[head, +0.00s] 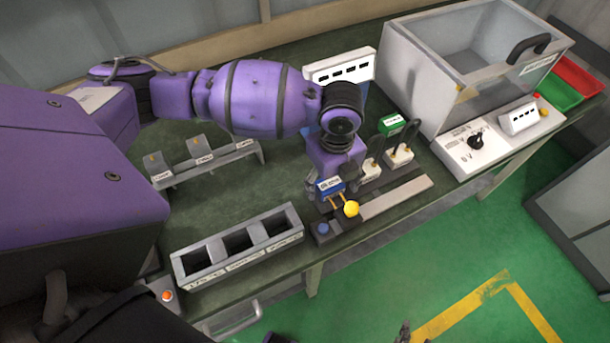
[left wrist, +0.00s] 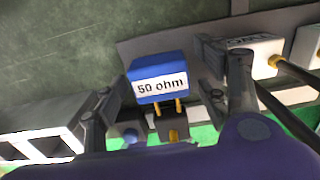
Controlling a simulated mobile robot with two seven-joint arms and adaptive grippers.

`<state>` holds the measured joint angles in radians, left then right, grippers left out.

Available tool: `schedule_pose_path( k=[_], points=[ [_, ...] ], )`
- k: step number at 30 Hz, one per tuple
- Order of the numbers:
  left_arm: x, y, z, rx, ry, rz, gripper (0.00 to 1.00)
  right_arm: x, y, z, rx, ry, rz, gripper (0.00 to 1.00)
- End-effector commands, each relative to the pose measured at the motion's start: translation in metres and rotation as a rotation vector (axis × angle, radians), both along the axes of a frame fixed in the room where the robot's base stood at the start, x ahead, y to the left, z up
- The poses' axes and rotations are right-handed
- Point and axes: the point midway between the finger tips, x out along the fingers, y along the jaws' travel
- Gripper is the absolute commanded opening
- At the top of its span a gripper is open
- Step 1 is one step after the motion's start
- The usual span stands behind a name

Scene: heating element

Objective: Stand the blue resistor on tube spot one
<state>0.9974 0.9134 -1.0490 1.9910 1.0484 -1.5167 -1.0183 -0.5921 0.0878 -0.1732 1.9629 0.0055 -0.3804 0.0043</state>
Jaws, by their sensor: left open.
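The blue resistor (head: 328,187) has a white label and two brass prongs. In the left wrist view the blue resistor (left wrist: 157,72) reads "50 ohm", with its prongs pointing toward the camera's lower edge. My left gripper (head: 331,190) is at it, below the purple wrist. In the left wrist view the open fingers of my left gripper (left wrist: 160,92) stand on either side of the resistor, with a visible gap at each side. A grey rack (head: 212,163) with three labelled positions stands behind left; I cannot read which is tube spot one. Only small dark parts, possibly my right gripper, show at the bottom edge.
A holder with three openings (head: 240,242) stands at the front edge. White blocks (head: 400,157) with dark loops and a green block (head: 390,125) stand right of the gripper. A clear-walled box (head: 465,60) stands at back right.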

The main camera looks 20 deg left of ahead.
Motion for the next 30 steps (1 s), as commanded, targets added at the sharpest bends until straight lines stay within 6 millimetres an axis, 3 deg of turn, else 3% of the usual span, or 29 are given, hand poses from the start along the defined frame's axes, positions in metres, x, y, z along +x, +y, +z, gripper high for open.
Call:
schedule_pose_path(
  k=[5,18,24,30],
  points=[
    [0.004,-0.001,0.021,-0.002,-0.01,-0.002,0.67,0.003,0.003,0.003,0.006,-0.007,-0.005,0.4],
    [0.002,-0.001,0.108,-0.001,-0.008,-0.001,0.67,0.008,0.006,0.009,0.012,-0.014,0.0,0.4],
    [0.002,-0.001,0.123,0.0,-0.005,0.0,0.67,0.005,0.003,0.008,0.004,-0.008,0.008,0.4],
    [0.001,-0.001,0.124,0.0,-0.002,0.0,0.67,0.001,0.002,0.007,0.002,-0.002,0.008,0.4]
  ],
)
